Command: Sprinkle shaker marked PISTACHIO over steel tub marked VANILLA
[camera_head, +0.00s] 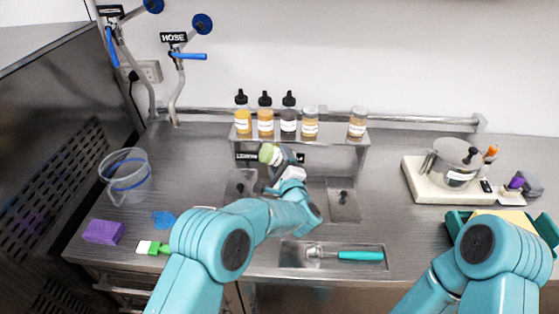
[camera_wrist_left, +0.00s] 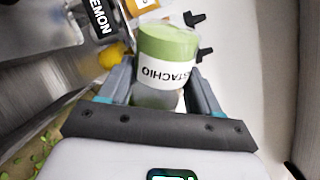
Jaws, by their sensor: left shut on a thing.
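My left gripper (camera_head: 287,170) is shut on the shaker marked PISTACHIO (camera_head: 269,153), above the counter in front of the small shelf. I cannot read VANILLA anywhere. Sunken steel tubs show left (camera_head: 240,184) and right (camera_head: 343,200) of my left wrist, their labels unreadable or hidden. My right arm is at bottom right, its gripper not visible.
The shelf (camera_head: 348,134) carries several bottles and jars. A LEMON sign (camera_wrist_left: 101,18) and a lemon (camera_wrist_left: 110,54) show in the wrist view. A steel pot (camera_head: 456,162) stands on a white base at right. A clear bucket (camera_head: 124,174) and purple sponge (camera_head: 103,232) are at left.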

